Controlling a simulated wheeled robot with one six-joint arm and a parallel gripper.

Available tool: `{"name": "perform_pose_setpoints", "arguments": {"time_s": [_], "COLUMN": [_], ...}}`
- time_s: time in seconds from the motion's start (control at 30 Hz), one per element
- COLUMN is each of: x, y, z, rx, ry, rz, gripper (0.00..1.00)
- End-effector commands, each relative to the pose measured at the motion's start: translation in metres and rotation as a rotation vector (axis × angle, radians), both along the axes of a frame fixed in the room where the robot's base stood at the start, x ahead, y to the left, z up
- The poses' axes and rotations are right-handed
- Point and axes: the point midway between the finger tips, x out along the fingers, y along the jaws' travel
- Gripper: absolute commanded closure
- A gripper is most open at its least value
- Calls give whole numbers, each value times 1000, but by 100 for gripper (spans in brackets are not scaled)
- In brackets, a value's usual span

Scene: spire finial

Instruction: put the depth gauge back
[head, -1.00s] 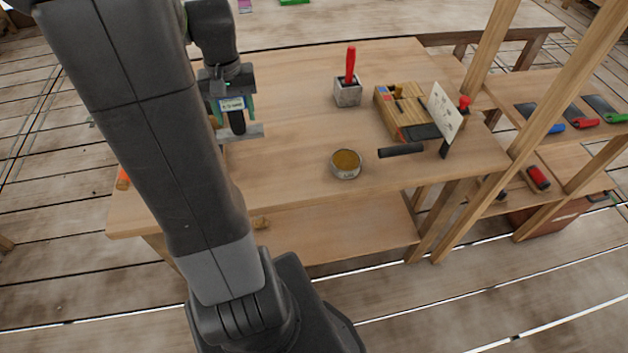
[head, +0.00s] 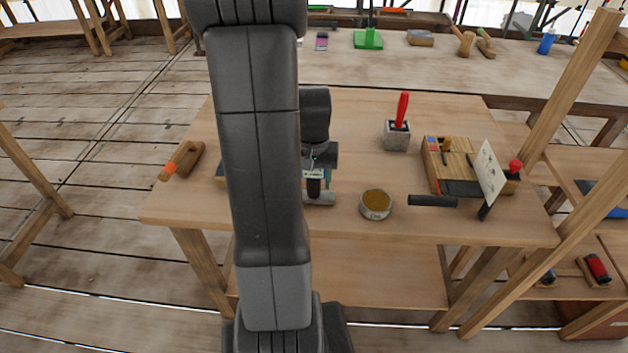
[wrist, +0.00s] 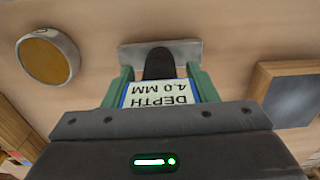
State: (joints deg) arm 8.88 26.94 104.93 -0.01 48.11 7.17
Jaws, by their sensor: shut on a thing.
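My gripper (head: 318,178) is shut on the depth gauge (head: 314,186), above the wooden workbench. In the wrist view the gauge's white label (wrist: 158,93) reads "DEPTH 4.0 MM" and sits between my green jaws. A dark stem (wrist: 158,64) and a grey crossplate (wrist: 187,51) extend beyond the label. In the head view the gauge is left of the round tin (head: 376,205). I cannot tell whether the crossplate touches the bench. My arm hides part of the bench.
Right of the tin lie a black cylinder (head: 432,201) and a wooden slotted box (head: 450,165) beside a leaning white card (head: 488,172). Behind stands a grey block (head: 396,137) with a red-handled tool (head: 402,108). A wooden mallet-like tool (head: 184,160) lies left.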

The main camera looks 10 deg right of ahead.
Motion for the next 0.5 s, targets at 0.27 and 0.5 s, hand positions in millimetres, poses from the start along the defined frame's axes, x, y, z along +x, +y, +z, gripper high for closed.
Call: {"name": "perform_pose_setpoints", "arguments": {"time_s": [0.27,0.5], "x": [0,0], "y": [0,0], "z": [-6,-9], "rx": [0,0], "ry": [-1,0], "rz": [0,0], "gripper": [79,36]}}
